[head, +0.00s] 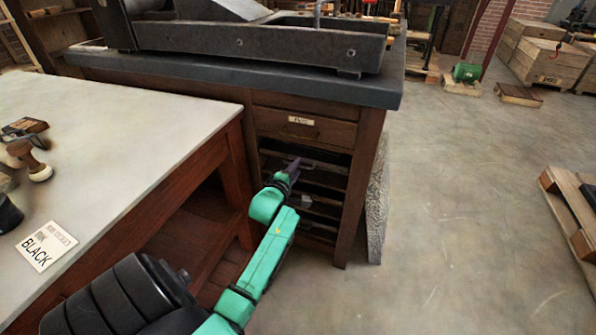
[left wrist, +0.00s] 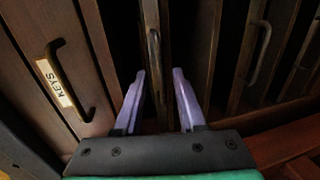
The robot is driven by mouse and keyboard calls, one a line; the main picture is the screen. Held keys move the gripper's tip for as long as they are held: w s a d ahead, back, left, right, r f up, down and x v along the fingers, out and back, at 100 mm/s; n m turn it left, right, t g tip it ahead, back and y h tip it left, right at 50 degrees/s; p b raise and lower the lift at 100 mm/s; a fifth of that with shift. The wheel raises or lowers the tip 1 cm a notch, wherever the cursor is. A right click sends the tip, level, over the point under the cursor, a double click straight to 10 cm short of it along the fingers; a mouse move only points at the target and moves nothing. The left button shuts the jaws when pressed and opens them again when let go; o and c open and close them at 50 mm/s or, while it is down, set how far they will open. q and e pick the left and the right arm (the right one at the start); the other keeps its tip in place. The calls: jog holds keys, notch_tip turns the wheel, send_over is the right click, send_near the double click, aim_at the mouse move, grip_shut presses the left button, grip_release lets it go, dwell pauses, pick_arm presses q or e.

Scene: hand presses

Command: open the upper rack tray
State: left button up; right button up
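The upper rack tray (left wrist: 165,30) has a narrow wooden front with a dark metal handle (left wrist: 154,48), seen turned on its side in the left wrist view. It belongs to the open rack (head: 325,178) under the drawer in the head view, where my gripper partly hides it. My left gripper (left wrist: 158,74) is open, with its purple fingers apart and nothing held between them. The handle lies ahead between the fingertips. In the head view the left gripper (head: 293,168) is at the upper part of the rack. My right gripper is not in view.
A drawer labelled KEYS (head: 302,124) sits just above the rack. Another tray handle (left wrist: 258,54) lies to the right in the left wrist view. A pale-topped table (head: 120,130) stands close at the left.

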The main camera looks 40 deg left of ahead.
pick_arm(q)
jog(key=shift+x, duration=1.5)
jog(key=shift+s, duration=0.1)
grip_shut()
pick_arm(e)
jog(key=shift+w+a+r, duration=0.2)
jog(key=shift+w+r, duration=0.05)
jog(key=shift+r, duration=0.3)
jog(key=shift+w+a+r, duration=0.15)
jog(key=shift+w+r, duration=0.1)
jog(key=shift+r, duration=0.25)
pick_arm(q)
jog(key=shift+f, duration=0.1)
